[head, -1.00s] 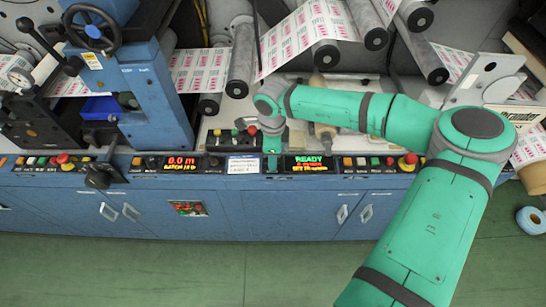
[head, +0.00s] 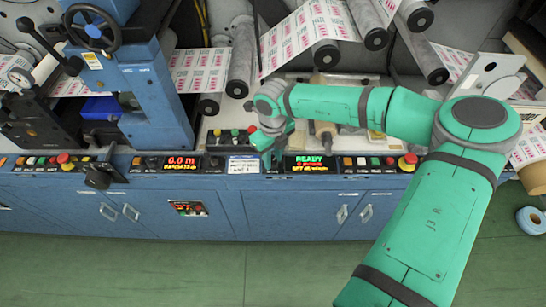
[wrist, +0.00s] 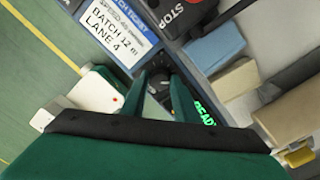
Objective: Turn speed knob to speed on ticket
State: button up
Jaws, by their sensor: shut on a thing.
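The speed knob (wrist: 157,80) is a small black knob on the blue control panel, between the ticket and the READY display. My gripper (wrist: 163,92) is shut on it, with a green finger on either side. The fingers partly cover the knob, so its pointer cannot be read.
The READY display (head: 308,162) is just right of my gripper. Coloured buttons and a red mushroom button (head: 408,162) lie farther right. A STOP label (wrist: 172,14) is near the ticket. Printed web and rollers (head: 325,52) hang behind my arm.

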jog(key=shift+w+m, duration=0.1)
jog(key=shift+m, duration=0.2)
dwell(0.4)
jog(key=o, duration=1)
jog(key=shift+o, duration=0.2)
